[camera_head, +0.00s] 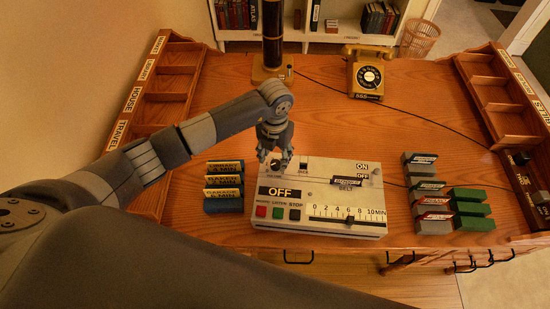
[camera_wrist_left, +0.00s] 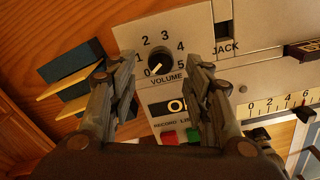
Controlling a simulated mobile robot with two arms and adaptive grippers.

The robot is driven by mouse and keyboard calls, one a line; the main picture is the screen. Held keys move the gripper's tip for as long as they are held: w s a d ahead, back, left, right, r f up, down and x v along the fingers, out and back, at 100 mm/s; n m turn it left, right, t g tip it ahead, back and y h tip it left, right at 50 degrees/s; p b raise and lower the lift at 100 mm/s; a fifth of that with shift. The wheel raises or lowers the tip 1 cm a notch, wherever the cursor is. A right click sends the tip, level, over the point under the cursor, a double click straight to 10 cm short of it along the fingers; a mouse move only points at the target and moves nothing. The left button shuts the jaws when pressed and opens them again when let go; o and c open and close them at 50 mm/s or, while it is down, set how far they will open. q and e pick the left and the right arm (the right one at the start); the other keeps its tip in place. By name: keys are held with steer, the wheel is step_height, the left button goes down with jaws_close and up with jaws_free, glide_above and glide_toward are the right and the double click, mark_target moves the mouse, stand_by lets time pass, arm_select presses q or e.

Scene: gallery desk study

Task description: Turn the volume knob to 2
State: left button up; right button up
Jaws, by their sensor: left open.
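The black volume knob (camera_wrist_left: 161,61) sits on the pale control box (camera_head: 330,172), inside a printed scale of numbers. Its white pointer line points to the lower left, toward the 0 mark; the 2 (camera_wrist_left: 146,41) is printed at its upper left. My left gripper (camera_head: 274,160) is open over the box's upper left corner. In the left wrist view the fingers (camera_wrist_left: 160,72) stand apart, one on each side of the knob in the picture, and grip nothing. I cannot tell whether they touch the panel. In the head view the gripper partly hides the knob. My right gripper is not in view.
The box also bears an OFF sign (camera_head: 283,193), red, green and dark buttons, a slider (camera_head: 348,219) and a jack (camera_head: 303,162). Labelled blocks (camera_head: 224,187) stand left of it, and grey and green blocks (camera_head: 470,209) stand right. A yellow telephone (camera_head: 368,74) is farther back.

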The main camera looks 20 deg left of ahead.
mark_target(275, 164)
arm_select(q)
steer(key=shift+f, duration=1.7)
steer(key=c, duration=1.1)
steer(key=shift+o, duration=0.2)
